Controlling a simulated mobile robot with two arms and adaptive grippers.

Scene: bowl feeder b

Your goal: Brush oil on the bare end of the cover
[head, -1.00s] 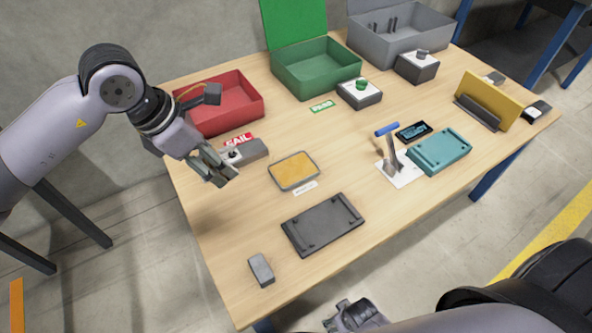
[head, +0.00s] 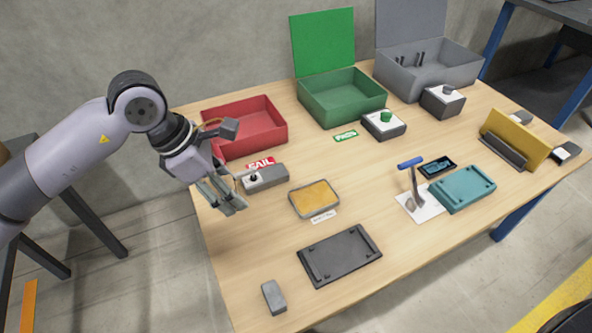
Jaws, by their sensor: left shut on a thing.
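A flat dark grey plate with raised ends (head: 340,256) lies nearer the front. A teal cover-like part (head: 462,189) lies at the right. Beside it, a blue-handled tool (head: 410,163) stands on a white sheet (head: 428,203). I cannot tell which part is the cover. My right gripper is out of view.
A red bin (head: 244,127), a green lidded bin (head: 341,97) and a grey lidded bin (head: 428,68) line the back. Button boxes stand before the green and grey bins. A small grey block (head: 274,297) lies at the front left. The table's middle is mostly clear.

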